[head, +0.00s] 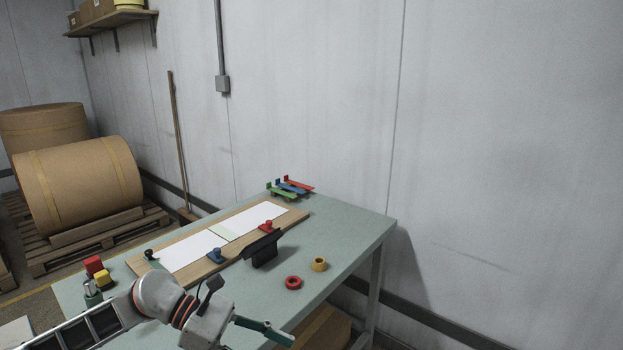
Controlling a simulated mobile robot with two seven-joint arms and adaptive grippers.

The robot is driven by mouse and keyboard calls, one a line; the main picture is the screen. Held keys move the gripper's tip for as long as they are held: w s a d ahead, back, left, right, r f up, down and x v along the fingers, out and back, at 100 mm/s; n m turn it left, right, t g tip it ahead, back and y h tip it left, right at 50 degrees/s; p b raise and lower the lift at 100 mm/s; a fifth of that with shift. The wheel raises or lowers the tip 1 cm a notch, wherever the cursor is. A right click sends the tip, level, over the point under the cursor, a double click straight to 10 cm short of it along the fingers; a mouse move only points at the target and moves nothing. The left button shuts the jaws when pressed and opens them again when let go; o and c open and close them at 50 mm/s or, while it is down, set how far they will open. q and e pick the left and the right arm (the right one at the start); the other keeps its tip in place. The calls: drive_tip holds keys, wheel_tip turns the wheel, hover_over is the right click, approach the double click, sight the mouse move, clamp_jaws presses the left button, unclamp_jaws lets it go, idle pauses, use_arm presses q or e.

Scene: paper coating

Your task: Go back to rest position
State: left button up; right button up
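My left arm comes in at the bottom left, and its gripper (262,341) hangs over the table's (345,238) near edge. One green finger stretches to the right with nothing against its inner side. The other finger is mostly cut off by the bottom of the picture. I see nothing held in the visible part. My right gripper is out of view. A wooden board (146,264) on the table bears white sheets (192,251). A black upright tool (263,250) stands at the board's near edge, apart from my gripper.
A blue piece (215,255) and a red piece (266,226) sit along the board. Red and yellow blocks (98,270) stand at left.

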use_arm(q)
drive_tip(key=d+r+n+t+h, duration=0.3)
drive_tip(key=d+n+h, duration=0.35)
drive_tip(key=n, duration=0.25)
drive_tip(key=w+a+f+n+t+y, duration=0.1)
drive_tip(key=a+f+n+t+y, duration=0.5)
drive_tip(key=n, duration=0.8)
drive_tip(key=w+a+f+n+t+y, duration=0.1)
drive_tip(key=a+f+n+t+y, duration=0.4)
drive_tip(key=n+t, duration=0.65)
drive_tip(key=s+a+f+n+g+y, duration=0.3)
drive_tip(key=s+f+n, duration=0.5)
drive_tip(key=f, duration=0.3)
drive_tip(key=s+a+f+n+g+y, duration=0.3)
drive_tip(key=s+a+f+n+g, duration=0.2)
drive_tip(key=s+a+f+n, duration=0.3)
wheel_tip(320, 180, down, 3)
drive_tip(key=shift+s+f+n, duration=0.2)
drive_tip(key=shift+s+n, duration=0.15)
drive_tip(key=shift+s, duration=0.2)
drive_tip(key=shift+d, duration=0.1)
